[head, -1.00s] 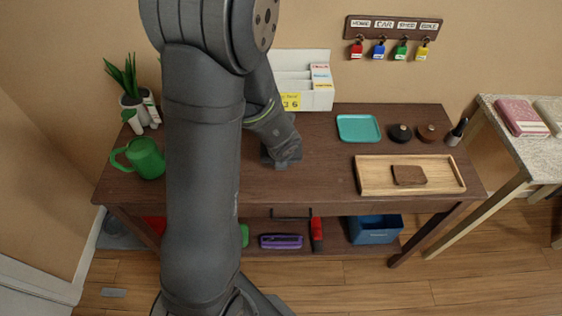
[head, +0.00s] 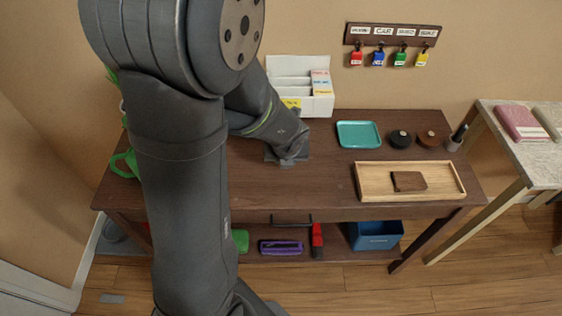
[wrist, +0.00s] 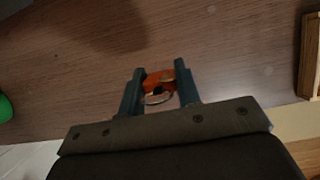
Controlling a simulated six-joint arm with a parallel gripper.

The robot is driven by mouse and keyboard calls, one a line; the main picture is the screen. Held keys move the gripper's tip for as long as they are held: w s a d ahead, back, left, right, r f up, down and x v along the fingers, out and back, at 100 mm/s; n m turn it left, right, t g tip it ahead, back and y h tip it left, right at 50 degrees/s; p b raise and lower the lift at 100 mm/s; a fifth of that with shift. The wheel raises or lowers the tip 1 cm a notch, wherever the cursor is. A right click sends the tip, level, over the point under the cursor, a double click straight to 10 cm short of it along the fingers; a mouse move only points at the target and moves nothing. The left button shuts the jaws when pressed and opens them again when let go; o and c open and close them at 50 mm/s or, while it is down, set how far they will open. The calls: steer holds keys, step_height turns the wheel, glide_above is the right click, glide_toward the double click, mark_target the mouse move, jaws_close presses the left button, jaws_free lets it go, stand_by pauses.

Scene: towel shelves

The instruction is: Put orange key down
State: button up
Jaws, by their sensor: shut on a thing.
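The orange key (wrist: 158,78) shows in the wrist view between the two fingers of my gripper (wrist: 160,84), with a metal ring on its near side. My gripper is shut on it. The brown wooden table top (wrist: 75,65) lies beneath; I cannot tell whether the key touches it. In the head view my gripper (head: 287,158) is over the middle of the table (head: 325,185), and the key is hidden there.
A wooden tray (head: 442,196) with a brown wallet-like item lies to the right. A teal tray (head: 358,134) and two round dark items stand behind it. A white organizer (head: 318,104) is at the back. A green mug (head: 122,165) is partly hidden at left. Coloured keys hang on a wall rack (head: 391,35).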

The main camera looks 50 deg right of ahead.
steer(key=s+r, duration=0.6)
steer(key=s, duration=0.4)
steer(key=s+d, duration=0.2)
steer(key=d, duration=1)
steer(key=s+d, duration=0.3)
steer(key=d, duration=0.9)
glide_above(349, 131)
steer(key=s+a, duration=0.1)
step_height(349, 131, down, 6)
steer(key=shift+a+f, duration=0.1)
steer(key=shift+f, duration=2.05)
steer(key=shift+f, duration=0.1)
steer(key=o, duration=0.7)
steer(key=shift+o, duration=0.3)
